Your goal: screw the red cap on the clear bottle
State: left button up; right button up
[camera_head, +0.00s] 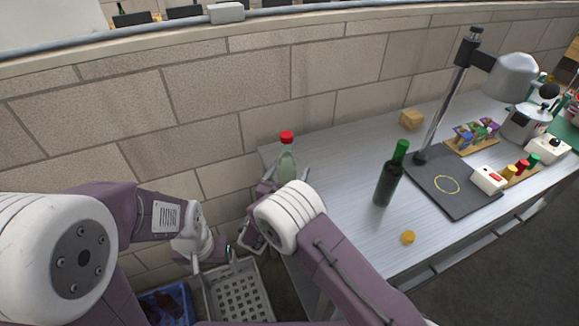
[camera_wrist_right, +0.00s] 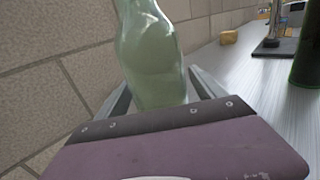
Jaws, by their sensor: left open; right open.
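The clear bottle (camera_head: 287,163) stands upright at the left end of the grey bench, its lower part hidden behind my right arm. The red cap (camera_head: 287,137) sits on top of its neck; I cannot tell how tightly. My right gripper (camera_head: 284,180) is open, with its fingers on either side of the bottle. In the right wrist view the pale green-tinted bottle (camera_wrist_right: 155,60) rises between the fingers, its top out of frame; contact is unclear. My left gripper (camera_head: 215,262) is open and empty, low to the left of the bench, above a grey crate.
The grey crate (camera_head: 262,288) and a blue crate (camera_head: 150,297) are below, left of the bench. A dark green bottle (camera_head: 388,183) and a yellow-orange cap (camera_head: 408,237) are on the bench. A lamp (camera_head: 513,78) and black mat (camera_head: 425,182) are farther right. A stone wall runs behind.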

jog(key=shift+w+d+f, duration=0.15)
jog(key=shift+w+f, duration=0.05)
jog(key=shift+w, duration=0.4)
jog(key=shift+s+r, duration=0.4)
jog(key=shift+s, duration=0.25)
jog(key=c, duration=0.4)
jog(key=shift+w+f, duration=0.15)
jog(key=shift+w, duration=0.1)
jog(key=c, duration=1)
grip_shut()
pick_arm(q)
jog(key=shift+w+r, duration=0.1)
pick_arm(e)
jog(key=shift+s, duration=0.1)
